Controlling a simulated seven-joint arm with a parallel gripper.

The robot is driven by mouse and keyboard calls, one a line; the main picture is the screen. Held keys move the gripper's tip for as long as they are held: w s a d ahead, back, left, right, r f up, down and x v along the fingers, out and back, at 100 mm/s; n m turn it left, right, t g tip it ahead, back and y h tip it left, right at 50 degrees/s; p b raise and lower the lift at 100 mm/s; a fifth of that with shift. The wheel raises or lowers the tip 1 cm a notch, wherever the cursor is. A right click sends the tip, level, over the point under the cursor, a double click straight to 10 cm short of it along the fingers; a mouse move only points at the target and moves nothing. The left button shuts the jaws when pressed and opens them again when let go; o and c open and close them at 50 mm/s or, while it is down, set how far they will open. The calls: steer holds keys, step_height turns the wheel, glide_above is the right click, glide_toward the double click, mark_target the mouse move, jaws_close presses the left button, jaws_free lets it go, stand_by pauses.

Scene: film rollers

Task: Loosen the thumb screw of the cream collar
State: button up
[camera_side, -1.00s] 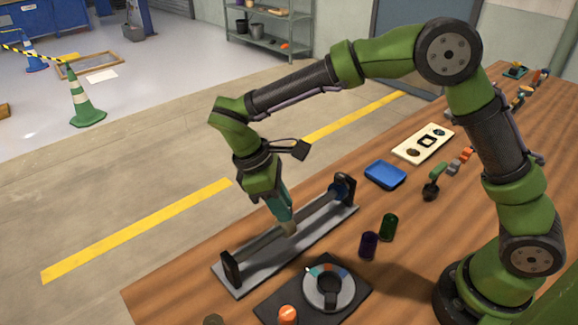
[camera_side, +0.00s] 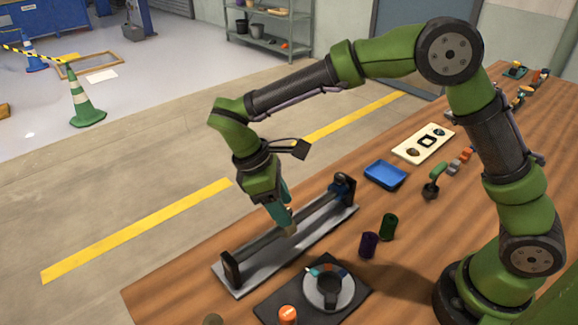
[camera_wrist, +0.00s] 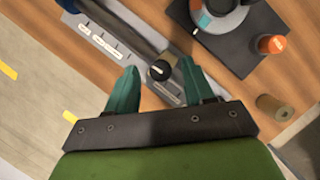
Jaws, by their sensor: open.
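The bar fixture (camera_side: 240,275) is a grey base with black end posts and a rail, on the wooden table. In the side view my gripper (camera_side: 287,226) points down at the middle of the rail. The cream collar (camera_side: 292,233) shows only as a small pale patch at the fingertips; the fingers hide most of it. In the wrist view a round black knob with a white mark, seemingly the thumb screw (camera_wrist: 159,70), lies between my teal fingers (camera_wrist: 158,74). The fingers are open, with a gap visible on both sides of the knob.
A blue collar (camera_side: 341,188) sits near the rail's far end. A black plate with a grey dial (camera_side: 345,297) and an orange-topped knob (camera_side: 287,315) lies in front. Purple (camera_side: 369,244) and green (camera_side: 388,227) cylinders and a blue tray (camera_side: 385,174) stand to the right.

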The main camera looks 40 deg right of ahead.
steer(key=v, duration=1.6)
steer(key=shift+a+r, duration=0.2)
steer(key=shift+r, duration=0.15)
steer(key=shift+w, duration=0.1)
steer(key=s+d+f+m+t, duration=0.2)
steer(key=d+m+t, duration=0.1)
steer(key=d, duration=0.5)
steer(key=s+d+m+t+y, duration=0.5)
steer(key=s+d+m, duration=0.5)
steer(key=s, duration=0.5)
steer(key=shift+d+m+t, duration=0.3)
steer(key=shift+d+t, duration=0.25)
steer(key=shift+t, duration=0.55)
